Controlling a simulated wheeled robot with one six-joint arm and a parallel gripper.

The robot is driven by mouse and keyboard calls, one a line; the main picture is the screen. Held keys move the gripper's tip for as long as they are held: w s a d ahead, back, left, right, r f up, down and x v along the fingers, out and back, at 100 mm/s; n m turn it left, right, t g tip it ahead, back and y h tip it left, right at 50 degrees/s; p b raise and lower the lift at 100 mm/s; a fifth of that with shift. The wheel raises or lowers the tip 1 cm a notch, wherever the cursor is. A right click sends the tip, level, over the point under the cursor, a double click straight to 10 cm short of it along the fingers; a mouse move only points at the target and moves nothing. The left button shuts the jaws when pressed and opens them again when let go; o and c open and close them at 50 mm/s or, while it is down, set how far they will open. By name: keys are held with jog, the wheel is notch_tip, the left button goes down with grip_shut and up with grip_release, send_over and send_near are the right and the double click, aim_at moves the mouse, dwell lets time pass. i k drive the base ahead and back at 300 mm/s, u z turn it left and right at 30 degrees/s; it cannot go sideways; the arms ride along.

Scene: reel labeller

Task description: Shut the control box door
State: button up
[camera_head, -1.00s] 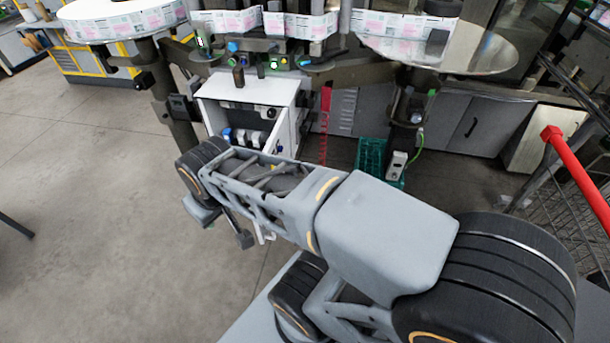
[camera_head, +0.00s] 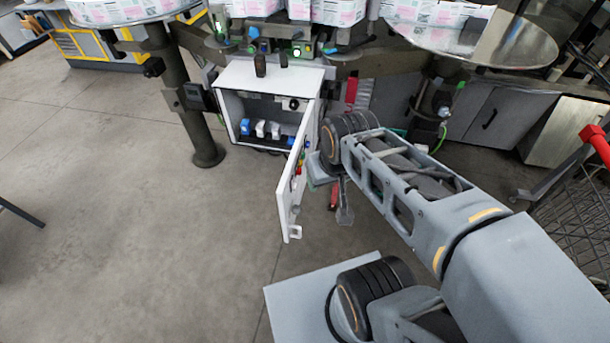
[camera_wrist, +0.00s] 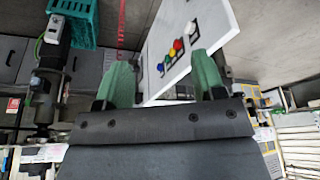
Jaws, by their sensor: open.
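The white control box (camera_head: 268,76) stands under the machine, its front open with blue and white parts inside. Its door (camera_head: 290,195) is swung wide open toward me, hinged at the box's right side, with a small handle (camera_head: 295,231) at the low free end. My gripper (camera_head: 343,205) is just right of the door, on the outer side with coloured buttons. In the wrist view, my gripper (camera_wrist: 165,75) has its two green fingers apart with nothing held. The door's outer face (camera_wrist: 195,20) with its buttons shows beyond them; I cannot tell whether they touch.
A dark machine leg (camera_head: 190,110) stands left of the box. A green crate (camera_wrist: 72,20) shows in the wrist view. A wire cart with a red handle (camera_head: 597,143) is at the right. The floor left of the door is clear.

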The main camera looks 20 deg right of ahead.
aim_at(287, 197)
jog(key=k, duration=1.2)
jog(key=u, duration=0.05)
jog(key=i, duration=0.55)
jog(key=u, duration=0.55)
